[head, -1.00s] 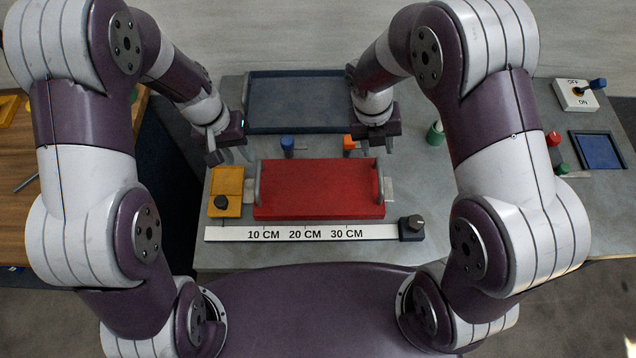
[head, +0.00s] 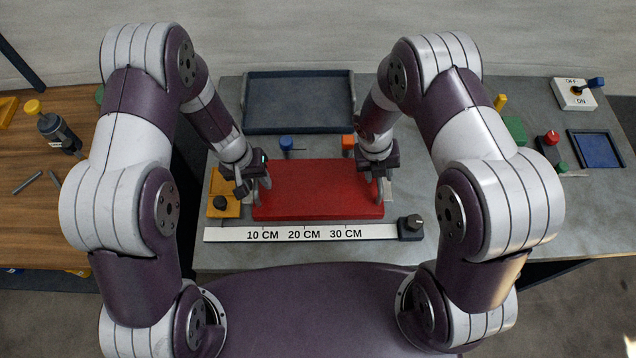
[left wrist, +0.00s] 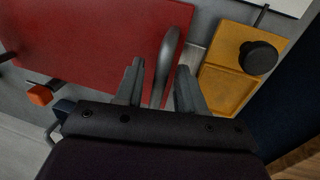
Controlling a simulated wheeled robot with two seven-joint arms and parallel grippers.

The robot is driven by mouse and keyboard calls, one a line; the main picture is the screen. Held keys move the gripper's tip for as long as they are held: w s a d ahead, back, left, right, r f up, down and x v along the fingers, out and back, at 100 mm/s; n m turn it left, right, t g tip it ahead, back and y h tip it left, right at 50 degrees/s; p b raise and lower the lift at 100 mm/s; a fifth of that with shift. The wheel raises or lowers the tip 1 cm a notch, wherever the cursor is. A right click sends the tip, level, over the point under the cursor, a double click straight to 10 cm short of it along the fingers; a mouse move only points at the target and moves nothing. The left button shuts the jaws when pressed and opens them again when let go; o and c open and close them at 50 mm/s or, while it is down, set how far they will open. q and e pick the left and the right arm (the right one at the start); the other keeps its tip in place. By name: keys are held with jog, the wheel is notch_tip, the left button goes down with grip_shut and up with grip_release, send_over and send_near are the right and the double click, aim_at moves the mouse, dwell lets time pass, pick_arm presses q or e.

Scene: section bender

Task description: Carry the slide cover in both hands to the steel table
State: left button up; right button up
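The slide cover (head: 318,190) is a red slab with a grey arched handle at each end, lying flat on the grey table (head: 225,257). My left gripper (head: 254,186) is at its left handle. In the left wrist view my left gripper (left wrist: 160,88) is open, its fingers apart on either side of the left handle (left wrist: 170,50). My right gripper (head: 379,176) is at the right handle, with its fingers too small and partly hidden to tell open from shut.
A white ruler strip (head: 300,234) with a dark knob (head: 411,228) lies in front. A yellow block (head: 224,185) sits left of the cover, and blue (head: 287,143) and orange (head: 348,142) knobs behind it. An empty dark tray (head: 300,130) is further back. A wooden table (head: 40,225) stands left.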

pick_arm(q)
jog(key=shift+f, duration=0.2)
pick_arm(e)
jog(key=shift+f, duration=0.15)
pick_arm(q)
jog(key=shift+c, duration=0.3)
pick_arm(e)
jog(key=shift+c, duration=0.4)
pick_arm(q)
grip_shut()
pick_arm(e)
grip_shut()
